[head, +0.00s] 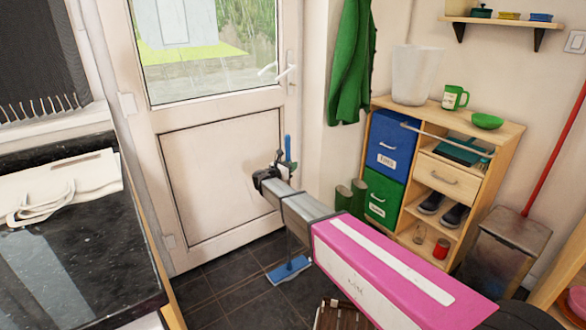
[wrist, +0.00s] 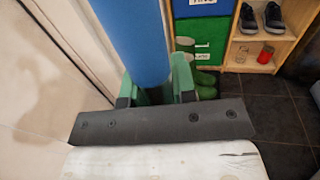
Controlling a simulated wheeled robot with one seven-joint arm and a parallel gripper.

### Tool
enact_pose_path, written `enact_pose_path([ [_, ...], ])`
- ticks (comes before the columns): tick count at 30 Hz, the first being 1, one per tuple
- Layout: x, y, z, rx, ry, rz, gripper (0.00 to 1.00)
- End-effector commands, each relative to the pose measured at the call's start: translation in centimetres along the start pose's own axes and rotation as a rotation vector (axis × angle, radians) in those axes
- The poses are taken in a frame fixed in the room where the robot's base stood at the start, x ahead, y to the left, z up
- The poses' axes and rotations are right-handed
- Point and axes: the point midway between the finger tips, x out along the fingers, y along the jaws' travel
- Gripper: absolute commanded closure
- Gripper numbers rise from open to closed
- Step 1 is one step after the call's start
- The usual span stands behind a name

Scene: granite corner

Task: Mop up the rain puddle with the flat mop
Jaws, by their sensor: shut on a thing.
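The flat mop stands almost upright near the door, with its blue handle (head: 288,147) at the top and its blue flat head (head: 288,270) on the dark tiles. My gripper (head: 285,165) is shut on the mop's handle near its upper end. In the wrist view the wide blue handle (wrist: 138,40) is between the green fingers of my gripper (wrist: 156,95). The mop's lower shaft is partly hidden behind my arm. I cannot make out a puddle on the visible floor.
A white door (head: 220,185) stands behind the mop. Green boots (head: 350,196) are beside a wooden shelf unit (head: 500,200) on the right. A black granite counter (head: 90,260) fills the left. Dark floor tiles (head: 215,297) are clear left of the mop head.

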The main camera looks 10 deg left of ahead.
Motion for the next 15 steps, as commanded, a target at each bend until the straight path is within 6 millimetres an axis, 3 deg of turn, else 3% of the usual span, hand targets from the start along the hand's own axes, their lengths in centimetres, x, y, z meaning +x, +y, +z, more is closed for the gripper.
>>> enact_pose_path([
  [6,0.3,1.3,0.2,0.0,-0.002,0.0,0.99],
  [15,-0.1,-0.1,0.1,-0.001,-0.003,-0.001,0.99],
])
